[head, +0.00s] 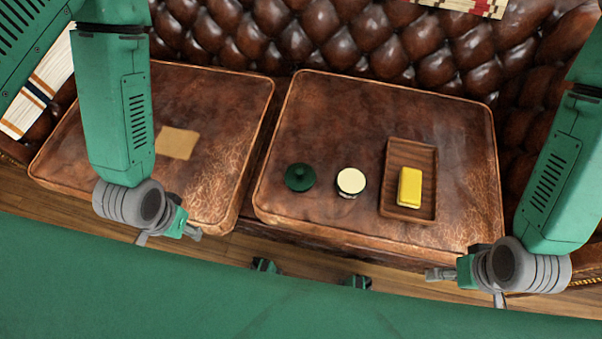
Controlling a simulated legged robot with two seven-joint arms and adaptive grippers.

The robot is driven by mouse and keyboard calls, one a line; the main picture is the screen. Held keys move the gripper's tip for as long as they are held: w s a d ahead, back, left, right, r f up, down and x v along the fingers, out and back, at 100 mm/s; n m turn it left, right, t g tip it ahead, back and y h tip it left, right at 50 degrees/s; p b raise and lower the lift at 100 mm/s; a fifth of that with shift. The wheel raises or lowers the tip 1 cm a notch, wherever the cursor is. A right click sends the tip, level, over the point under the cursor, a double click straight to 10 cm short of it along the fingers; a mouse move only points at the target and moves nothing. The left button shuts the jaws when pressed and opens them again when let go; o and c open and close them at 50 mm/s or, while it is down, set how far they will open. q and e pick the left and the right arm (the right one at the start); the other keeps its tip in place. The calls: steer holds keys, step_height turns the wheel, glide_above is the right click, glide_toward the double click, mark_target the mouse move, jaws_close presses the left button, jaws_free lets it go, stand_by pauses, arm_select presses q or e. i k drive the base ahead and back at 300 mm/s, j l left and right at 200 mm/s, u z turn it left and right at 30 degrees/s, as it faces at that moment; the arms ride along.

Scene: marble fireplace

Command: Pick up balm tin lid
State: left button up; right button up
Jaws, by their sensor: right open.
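A dark green round lid with a small knob (300,177) lies on the right seat cushion; I take it to be the balm tin lid. Just right of it stands a small round tin with a pale cream top (351,181), apart from the lid. My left gripper (168,238) is over the front edge of the left cushion, left of and nearer than the lid, open with nothing between its fingers. My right gripper (466,287) is open and empty in front of the right cushion, to the right of and well away from the lid. Neither gripper touches anything.
A wooden tray (430,160) holding a yellow block (410,186) lies right of the tin. A tan square (176,143) lies on the left cushion (225,100). The tufted leather backrest (330,40) rises behind. The right cushion (330,110) is clear behind the lid.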

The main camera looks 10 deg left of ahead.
mark_target(300, 177)
steer(key=l, duration=0.45)
steer(key=k+l, duration=0.15)
steer(key=l, duration=0.7)
steer(key=k+u, duration=0.05)
